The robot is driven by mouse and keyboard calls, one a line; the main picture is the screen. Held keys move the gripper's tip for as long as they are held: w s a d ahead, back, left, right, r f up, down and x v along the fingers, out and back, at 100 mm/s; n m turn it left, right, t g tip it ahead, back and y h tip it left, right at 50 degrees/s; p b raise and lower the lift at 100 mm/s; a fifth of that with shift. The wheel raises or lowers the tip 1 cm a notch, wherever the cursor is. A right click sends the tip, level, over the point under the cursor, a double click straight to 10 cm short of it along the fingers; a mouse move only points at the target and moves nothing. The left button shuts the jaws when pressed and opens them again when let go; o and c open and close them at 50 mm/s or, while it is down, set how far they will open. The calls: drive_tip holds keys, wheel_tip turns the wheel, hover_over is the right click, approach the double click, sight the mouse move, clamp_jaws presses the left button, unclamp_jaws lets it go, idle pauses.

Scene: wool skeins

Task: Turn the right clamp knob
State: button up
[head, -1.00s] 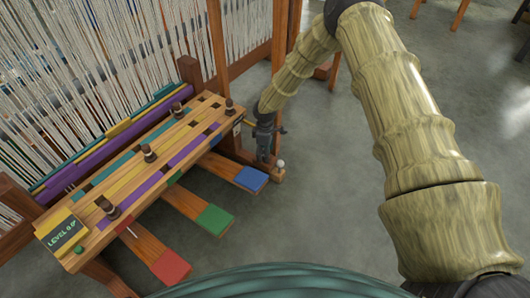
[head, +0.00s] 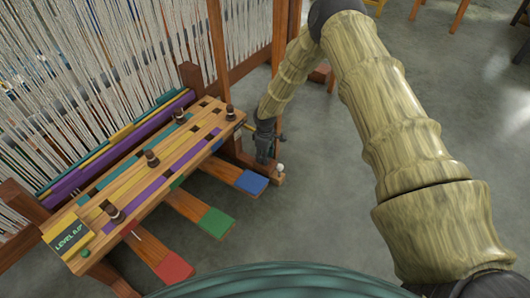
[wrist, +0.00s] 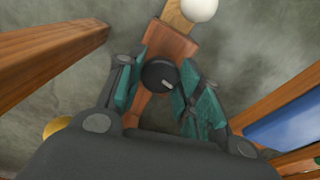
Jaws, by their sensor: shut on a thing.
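My gripper (wrist: 158,88) has its teal finger pads on either side of a dark round knob (wrist: 156,76) with a pale pointer mark. It is shut on this knob. The knob sits on a wooden block (wrist: 168,45) of the frame. In the head view my gripper (head: 265,148) is at the foot of the loom's right post, and it hides the knob there. A white ball (wrist: 200,8) on a light wooden piece lies just beyond the block; it also shows in the head view (head: 281,168).
A wooden bench (head: 165,165) with several dark pegs and a level display (head: 70,240) stands left of my gripper. Blue (head: 251,183), green (head: 215,222) and red (head: 174,267) pedals stick out below it. Open grey floor lies to the right.

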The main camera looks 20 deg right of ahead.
drive_tip(key=m+p, duration=0.3)
drive_tip(key=shift+r+m+p, duration=0.25)
drive_tip(key=shift+m+p, duration=0.05)
drive_tip(key=m+p, duration=0.2)
drive_tip(key=m, duration=0.1)
drive_tip(key=shift+m, duration=0.3)
drive_tip(key=m+p, duration=0.2)
drive_tip(key=m, duration=0.2)
drive_tip(key=shift+f+m, duration=0.15)
drive_tip(key=shift+m, duration=0.15)
drive_tip(key=shift+f+m+p, duration=0.1)
drive_tip(key=shift+m+p, duration=0.55)
drive_tip(key=shift+m, duration=1.15)
drive_tip(key=o, duration=1)
drive_tip(key=shift+o, duration=0.2)
wheel_tip(320, 180, up, 12)
